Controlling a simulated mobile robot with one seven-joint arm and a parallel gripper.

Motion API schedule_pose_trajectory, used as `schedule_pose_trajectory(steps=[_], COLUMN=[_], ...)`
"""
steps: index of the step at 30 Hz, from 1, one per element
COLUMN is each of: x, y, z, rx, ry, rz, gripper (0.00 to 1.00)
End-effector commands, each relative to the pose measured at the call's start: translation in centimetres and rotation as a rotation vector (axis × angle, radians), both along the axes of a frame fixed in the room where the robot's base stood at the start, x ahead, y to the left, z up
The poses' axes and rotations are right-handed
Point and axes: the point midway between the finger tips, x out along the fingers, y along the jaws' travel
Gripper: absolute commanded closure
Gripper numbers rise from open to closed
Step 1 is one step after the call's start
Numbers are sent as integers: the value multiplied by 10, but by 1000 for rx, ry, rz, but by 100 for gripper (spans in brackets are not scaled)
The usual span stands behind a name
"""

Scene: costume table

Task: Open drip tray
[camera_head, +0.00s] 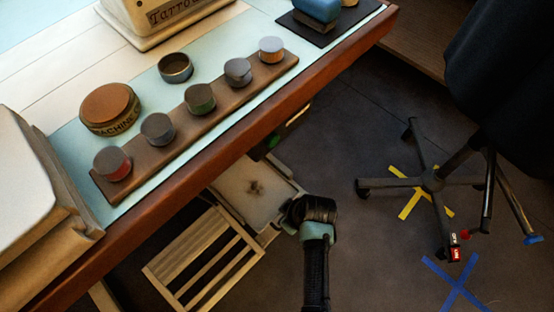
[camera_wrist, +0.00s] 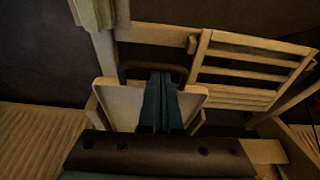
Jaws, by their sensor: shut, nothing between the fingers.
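The drip tray (camera_head: 252,188) is a pale, shallow tray with a dark stain in its middle, sticking out from under the table edge in the head view. The table edge hides its far part. My gripper (camera_head: 290,202) is at the tray's near right corner, mostly hidden behind my own wrist. In the wrist view the pale tray (camera_wrist: 124,104) lies behind and around my gripper (camera_wrist: 161,76). Its teal fingers are together with nothing between them. They overlap a dark bar at the tray's far edge; I cannot tell whether they touch it.
A slatted wooden rack (camera_head: 205,262) sits left of the tray and shows in the wrist view (camera_wrist: 240,72). The table (camera_head: 235,140) overhangs above, with a wooden strip of several round tins (camera_head: 200,98). A wheeled chair (camera_head: 432,182) stands right. Floor between is clear.

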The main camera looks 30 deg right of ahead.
Motion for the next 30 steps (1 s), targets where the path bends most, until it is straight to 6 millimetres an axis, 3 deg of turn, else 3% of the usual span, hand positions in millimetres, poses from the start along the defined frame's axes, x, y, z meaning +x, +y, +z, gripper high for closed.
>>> schedule_pose_trajectory(steps=[6,13,19,30], x=[-53,-91,-104,-104], y=[-18,-32,-37,-37], z=[5,2,0,-1], rx=[3,1,1,1], ry=[6,5,4,3], rz=[-5,-4,-1,0], gripper=[100,100,100,100])
